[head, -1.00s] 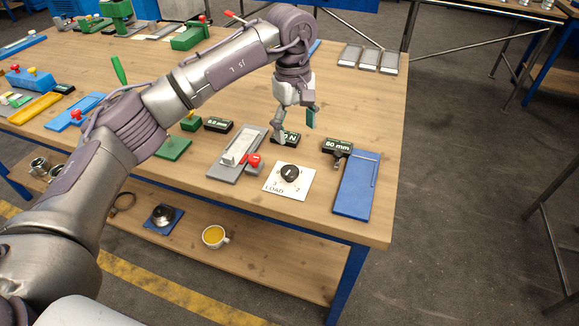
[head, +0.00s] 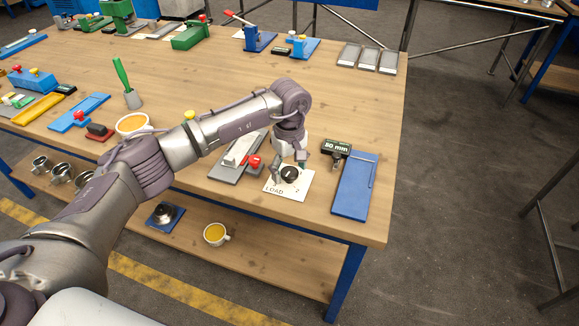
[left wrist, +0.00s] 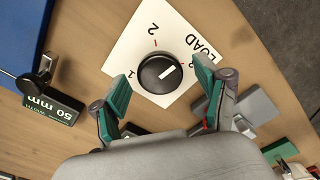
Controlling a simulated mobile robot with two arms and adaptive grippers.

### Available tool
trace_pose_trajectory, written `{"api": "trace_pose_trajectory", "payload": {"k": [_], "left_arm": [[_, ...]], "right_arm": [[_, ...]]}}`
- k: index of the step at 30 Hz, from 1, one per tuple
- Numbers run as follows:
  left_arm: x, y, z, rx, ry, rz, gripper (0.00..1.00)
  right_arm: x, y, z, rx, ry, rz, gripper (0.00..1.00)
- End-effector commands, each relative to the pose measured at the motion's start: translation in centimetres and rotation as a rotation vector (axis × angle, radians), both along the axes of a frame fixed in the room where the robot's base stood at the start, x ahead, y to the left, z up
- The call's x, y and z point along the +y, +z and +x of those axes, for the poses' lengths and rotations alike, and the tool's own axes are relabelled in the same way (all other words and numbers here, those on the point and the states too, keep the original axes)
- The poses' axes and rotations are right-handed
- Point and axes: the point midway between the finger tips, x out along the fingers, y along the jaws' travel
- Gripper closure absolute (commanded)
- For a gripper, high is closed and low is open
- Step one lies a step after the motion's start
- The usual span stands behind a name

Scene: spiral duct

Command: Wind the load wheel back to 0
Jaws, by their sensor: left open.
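The load wheel is a black round knob (head: 290,173) on a white plate (head: 299,189) marked LOAD, near the table's front right. In the left wrist view the knob (left wrist: 158,74) shows a short white line slanting to the upper right. Numbers and a red tick are printed around it; I cannot tell which value the line reads. My left gripper (head: 289,170) is pointed down over the knob. In the left wrist view its green-padded fingers (left wrist: 161,80) are open, one on each side of the knob, with visible gaps. My right gripper is not in view.
Right of the plate are a 50 mm display (head: 336,148) and a blue plate (head: 355,184). Left is a grey fixture (head: 235,160) with a red knob (head: 252,162). A cup (head: 215,234) stands on the lower shelf. The table's front edge is close.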

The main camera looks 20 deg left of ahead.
Motion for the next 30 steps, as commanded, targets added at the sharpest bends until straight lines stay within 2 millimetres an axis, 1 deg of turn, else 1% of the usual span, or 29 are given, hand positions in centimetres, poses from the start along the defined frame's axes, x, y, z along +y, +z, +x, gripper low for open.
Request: {"api": "trace_pose_trajectory", "payload": {"k": [7, 8, 9, 17, 18, 19, 26, 30], "left_arm": [[-0.02, -0.15, -0.02, 0.0, 0.0, 0.0, 0.26], [-0.02, -0.14, -0.02, 0.0, 0.0, 0.0, 0.27], [-0.02, -0.13, -0.02, 0.001, 0.0, -0.001, 0.34], [-0.03, -0.1, -0.01, 0.001, 0.0, -0.001, 0.77], [-0.03, -0.1, -0.01, 0.001, 0.0, -0.001, 0.84], [-0.02, -0.1, 0.0, 0.001, 0.0, -0.001, 0.86], [-0.01, -0.12, 0.02, -0.001, 0.022, -0.001, 0.86], [-0.01, -0.17, 0.03, 0.0, 0.073, -0.001, 0.86]], "right_arm": [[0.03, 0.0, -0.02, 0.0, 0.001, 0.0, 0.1], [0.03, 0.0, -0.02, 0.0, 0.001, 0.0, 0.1], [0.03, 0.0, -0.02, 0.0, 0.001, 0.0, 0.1], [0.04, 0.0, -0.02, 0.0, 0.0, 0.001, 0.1], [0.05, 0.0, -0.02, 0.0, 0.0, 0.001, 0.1], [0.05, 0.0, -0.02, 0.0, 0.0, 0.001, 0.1], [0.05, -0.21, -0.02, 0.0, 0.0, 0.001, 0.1], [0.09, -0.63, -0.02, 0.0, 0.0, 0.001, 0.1]]}}
